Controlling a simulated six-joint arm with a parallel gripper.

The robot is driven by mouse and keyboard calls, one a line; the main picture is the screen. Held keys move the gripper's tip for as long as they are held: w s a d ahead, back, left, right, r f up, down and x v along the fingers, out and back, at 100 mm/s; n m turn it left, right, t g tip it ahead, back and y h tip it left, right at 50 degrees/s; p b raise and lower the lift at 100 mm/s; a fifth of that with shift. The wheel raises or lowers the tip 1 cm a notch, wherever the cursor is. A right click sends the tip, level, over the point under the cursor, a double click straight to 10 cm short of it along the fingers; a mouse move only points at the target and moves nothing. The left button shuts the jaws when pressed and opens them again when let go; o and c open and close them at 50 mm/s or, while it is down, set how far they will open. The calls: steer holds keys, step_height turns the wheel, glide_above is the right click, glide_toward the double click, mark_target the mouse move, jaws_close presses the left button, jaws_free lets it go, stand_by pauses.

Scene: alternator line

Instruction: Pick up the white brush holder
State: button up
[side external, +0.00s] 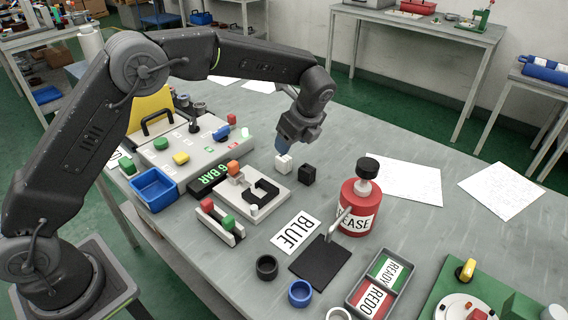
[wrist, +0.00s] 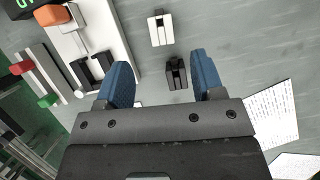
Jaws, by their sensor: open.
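The white brush holder (side external: 283,163) is a small block standing on the grey bench, just under my fingertips in the side view. In the wrist view the white brush holder (wrist: 161,30) lies ahead of the fingertips, with a dark slot in it. My gripper (side external: 281,147) has blue fingers and is above the bench. In the wrist view my gripper (wrist: 160,64) has its fingers spread with nothing held. A similar black holder (side external: 307,174) stands to the right of the white one. In the wrist view the black holder (wrist: 176,74) shows between the fingers.
A white plate fixture (side external: 270,204) with orange and black parts stands to the left. A red bottle (side external: 358,210) with a black cap stands to the right. A blue bin (side external: 154,190) and a panel with coloured buttons are further left. Bare bench lies behind the holders.

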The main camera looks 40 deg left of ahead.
mark_target(285, 158)
steer(key=x, duration=0.9)
steer(key=shift+w+d, duration=0.1)
steer(key=shift+d, duration=0.1)
steer(key=c, duration=1)
